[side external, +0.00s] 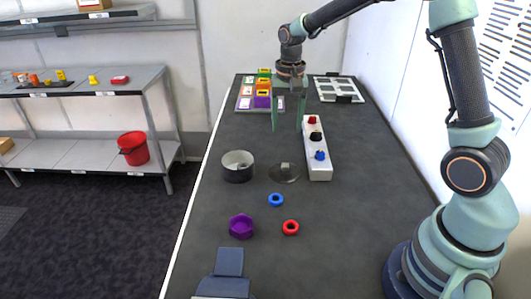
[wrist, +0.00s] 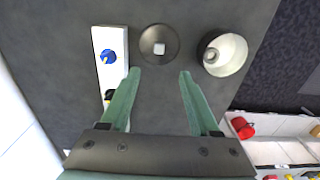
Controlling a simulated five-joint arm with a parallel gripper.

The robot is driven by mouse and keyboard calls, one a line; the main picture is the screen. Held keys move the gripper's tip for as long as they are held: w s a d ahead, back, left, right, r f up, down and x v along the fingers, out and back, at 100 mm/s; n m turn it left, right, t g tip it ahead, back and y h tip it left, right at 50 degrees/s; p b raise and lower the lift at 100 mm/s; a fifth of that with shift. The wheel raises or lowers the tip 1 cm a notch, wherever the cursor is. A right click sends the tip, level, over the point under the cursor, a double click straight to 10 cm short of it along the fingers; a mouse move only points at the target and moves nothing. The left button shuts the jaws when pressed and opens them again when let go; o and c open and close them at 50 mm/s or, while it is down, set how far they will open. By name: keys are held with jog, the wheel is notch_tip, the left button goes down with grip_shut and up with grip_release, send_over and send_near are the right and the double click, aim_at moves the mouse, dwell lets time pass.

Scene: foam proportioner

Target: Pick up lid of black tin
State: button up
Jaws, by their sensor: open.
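The lid of the black tin (side external: 284,173) is a dark round disc lying flat on the dark table. In the wrist view the lid (wrist: 160,45) shows a pale square knob at its middle. The black tin (side external: 238,167) stands open beside it, to the left in the side view. The tin also shows in the wrist view (wrist: 223,53), right of the lid, with a pale inside. My gripper (side external: 288,129) is open and empty, pointing down above the table, behind the lid in the side view. In the wrist view its fingertips (wrist: 159,74) sit just below the lid, one to each side.
A white box (side external: 318,160) with red, black and blue knobs stands close right of the lid. A blue ring (side external: 276,199), a red ring (side external: 290,228) and a purple nut (side external: 241,227) lie nearer the front. A tray of coloured blocks (side external: 245,104) is at the back left.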

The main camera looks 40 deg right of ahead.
aim_at(285, 165)
notch_tip(285, 165, down, 13)
jog(key=shift+r, duration=0.1)
dwell(0.6)
grip_shut()
